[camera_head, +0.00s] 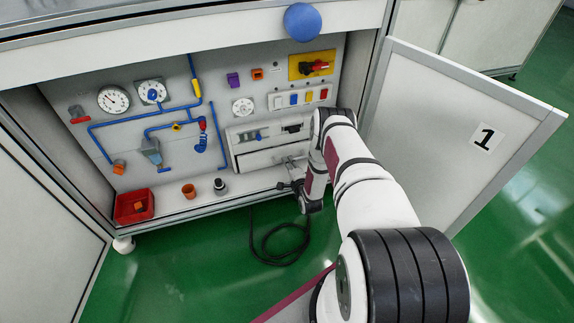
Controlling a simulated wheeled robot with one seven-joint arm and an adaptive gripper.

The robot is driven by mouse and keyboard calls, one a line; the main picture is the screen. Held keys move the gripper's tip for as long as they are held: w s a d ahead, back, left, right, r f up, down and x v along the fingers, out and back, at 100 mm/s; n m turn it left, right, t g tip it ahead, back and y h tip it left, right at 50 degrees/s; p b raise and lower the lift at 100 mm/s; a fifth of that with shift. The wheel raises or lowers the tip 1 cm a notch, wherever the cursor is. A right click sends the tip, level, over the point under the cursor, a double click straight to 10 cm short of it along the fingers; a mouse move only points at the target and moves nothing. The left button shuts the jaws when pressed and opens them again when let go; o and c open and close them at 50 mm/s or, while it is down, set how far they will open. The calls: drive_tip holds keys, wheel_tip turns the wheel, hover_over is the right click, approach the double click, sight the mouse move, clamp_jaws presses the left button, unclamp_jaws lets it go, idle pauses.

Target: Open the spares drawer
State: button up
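A white drawer front (262,158), likely the spares drawer, sits low at the right of the cabinet's back panel. It looks closed, and its right part is hidden behind my arm and gripper. My gripper (286,178) is just in front of its lower right side, above the cabinet floor's front edge. The gripper is small and dark in this view. I cannot tell whether its fingers are open or shut, or whether they touch the drawer.
Gauges, blue pipes and switches cover the panel. A black cable (278,258) lies on the green floor.

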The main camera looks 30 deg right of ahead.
drive_tip(key=shift+b+x, duration=0.4)
drive_tip(key=shift+x, duration=0.9)
drive_tip(key=shift+c, duration=0.4)
clamp_jaws()
drive_tip(key=shift+s+a+p, duration=0.1)
drive_tip(key=shift+s+p, duration=0.35)
drive_tip(key=shift+s, duration=0.15)
drive_tip(key=f+p+v, duration=0.3)
drive_tip(key=p+v, duration=0.1)
drive_tip(key=v, duration=1.2)
drive_tip(key=shift+s+a+f, duration=0.2)
drive_tip(key=shift+s, duration=0.1)
drive_tip(key=shift+o, duration=0.4)
unclamp_jaws()
